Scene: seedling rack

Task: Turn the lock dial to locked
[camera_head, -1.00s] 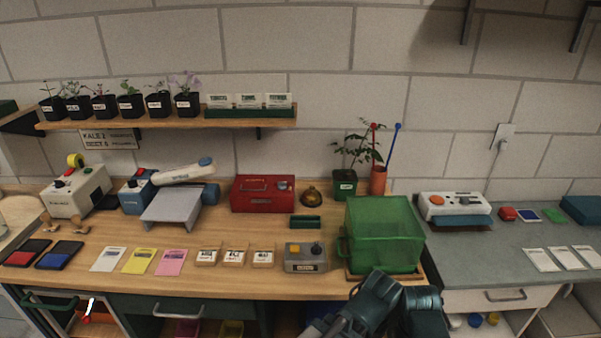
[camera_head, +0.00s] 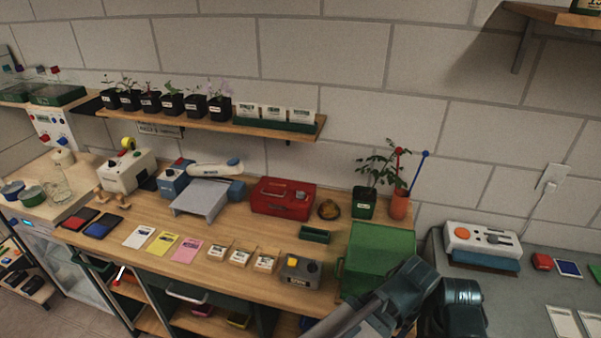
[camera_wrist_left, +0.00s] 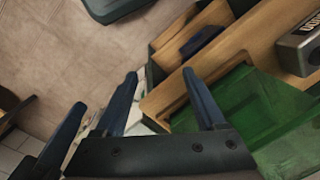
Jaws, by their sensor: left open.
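A red metal box (camera_head: 282,199) with a handle stands towards the back of the wooden bench. A small round part shows at its right front, too small to tell whether it is the lock dial or how it is set. My left gripper (camera_wrist_left: 160,73) is open and empty in the left wrist view, in front of the bench and over the floor, beside the green box. In the head view my arm shows at the lower right, in front of the green box (camera_head: 378,252), with its fingertips hidden.
A grey box with a yellow button (camera_head: 300,271) stands near the front edge, beside several cards. A potted plant (camera_head: 364,202) and a terracotta pot (camera_head: 399,206) stand behind the green box. A white device (camera_head: 478,240) is on the grey counter at right. Several seedlings stand on the shelf (camera_head: 200,119).

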